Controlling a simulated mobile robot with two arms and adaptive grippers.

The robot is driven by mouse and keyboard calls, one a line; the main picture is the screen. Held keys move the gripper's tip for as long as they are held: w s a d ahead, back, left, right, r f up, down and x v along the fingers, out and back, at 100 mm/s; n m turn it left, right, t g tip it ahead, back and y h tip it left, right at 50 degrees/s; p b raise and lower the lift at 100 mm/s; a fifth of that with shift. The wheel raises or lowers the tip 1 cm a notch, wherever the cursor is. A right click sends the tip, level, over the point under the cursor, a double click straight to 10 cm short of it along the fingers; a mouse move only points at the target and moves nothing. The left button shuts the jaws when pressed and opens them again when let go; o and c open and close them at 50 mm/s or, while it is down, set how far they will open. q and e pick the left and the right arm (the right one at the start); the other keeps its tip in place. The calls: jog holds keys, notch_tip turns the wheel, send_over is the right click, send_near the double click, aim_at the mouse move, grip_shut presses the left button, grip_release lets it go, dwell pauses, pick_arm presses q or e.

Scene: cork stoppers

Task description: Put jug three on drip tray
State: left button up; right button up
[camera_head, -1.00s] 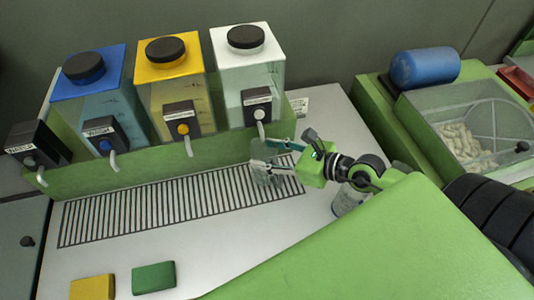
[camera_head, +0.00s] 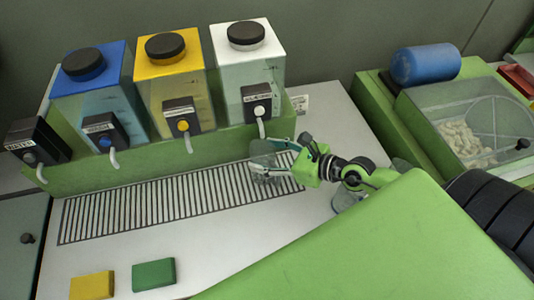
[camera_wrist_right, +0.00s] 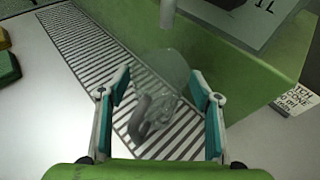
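A clear glass jug (camera_head: 262,151) stands at the right end of the slatted drip tray (camera_head: 130,208), below the white tank's spout. My right gripper (camera_head: 270,160) reaches in from the right with its fingers around the jug. In the right wrist view the jug (camera_wrist_right: 168,78) shows between the two teal finger pads, with a gap on each side. The right gripper (camera_wrist_right: 160,108) is open there. A second clear vessel (camera_head: 346,200) stands on the counter under my right arm, partly hidden. I cannot read a number on either. My left gripper is out of view.
Blue, yellow (camera_head: 170,80) and white tanks with spouts stand on the green ledge (camera_head: 150,166) behind the tray. A yellow block (camera_head: 92,285) and a green block (camera_head: 153,274) lie in front. A clear-lidded machine (camera_head: 468,125) stands at the right. Most of the tray is clear.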

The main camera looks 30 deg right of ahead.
jog(key=shift+r, duration=0.1)
jog(key=shift+s+d+r, duration=0.15)
jog(key=shift+s, duration=0.1)
jog(key=b+v, duration=0.1)
jog(key=v, duration=0.3)
jog(key=shift+b+v, duration=0.7)
jog(key=shift+v, duration=0.35)
jog(key=shift+s+d, duration=0.1)
jog(key=shift+s, duration=0.15)
jog(key=shift+r+b+v, duration=0.2)
jog(key=shift+b+v, duration=2.25)
jog(key=shift+b, duration=0.45)
